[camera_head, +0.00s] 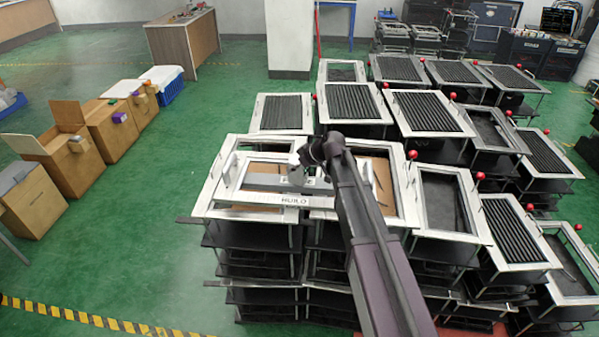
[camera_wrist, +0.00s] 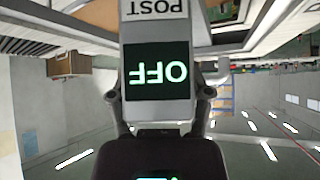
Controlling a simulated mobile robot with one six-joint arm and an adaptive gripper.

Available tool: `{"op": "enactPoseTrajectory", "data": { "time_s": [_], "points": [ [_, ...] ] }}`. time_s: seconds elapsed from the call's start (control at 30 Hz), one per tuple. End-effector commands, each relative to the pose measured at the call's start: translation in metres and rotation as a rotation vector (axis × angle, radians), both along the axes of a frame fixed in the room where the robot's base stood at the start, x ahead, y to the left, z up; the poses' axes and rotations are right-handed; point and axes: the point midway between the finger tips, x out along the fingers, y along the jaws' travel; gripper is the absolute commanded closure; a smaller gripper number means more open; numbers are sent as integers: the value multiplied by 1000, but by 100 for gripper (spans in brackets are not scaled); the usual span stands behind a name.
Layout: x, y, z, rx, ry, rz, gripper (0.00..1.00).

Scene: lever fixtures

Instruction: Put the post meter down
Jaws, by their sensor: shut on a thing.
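The post meter (camera_wrist: 156,32) is a grey block with a "POST" label and a dark display reading "OFF", upside down in the wrist view. My gripper (camera_wrist: 158,95) is shut on it, with one finger on each side. A small light-grey part at the gripper's tip is partly hidden by my arm. I cannot tell whether the meter touches the fixture.
Several racks with pale-framed, dark ribbed tops (camera_head: 353,103) and red knobs stand close behind and to the right. Cardboard boxes (camera_head: 63,148) line the left. A white pillar (camera_head: 290,40) stands behind. Green floor (camera_head: 130,240) is open at the left, with yellow-black tape.

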Motion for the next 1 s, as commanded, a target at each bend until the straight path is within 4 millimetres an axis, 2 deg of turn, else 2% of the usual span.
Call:
{"op": "enactPoseTrajectory", "data": {
  "time_s": [0.47, 0.87, 0.9, 1.0],
  "points": [
    [0, 0, 8, 0, 0, 0, 98],
    [0, 0, 42, 0, 1, -1, 98],
    [-12, -8, 38, 0, 1, -2, 98],
    [-33, -22, 39, 1, 1, -3, 98]
  ]
}}
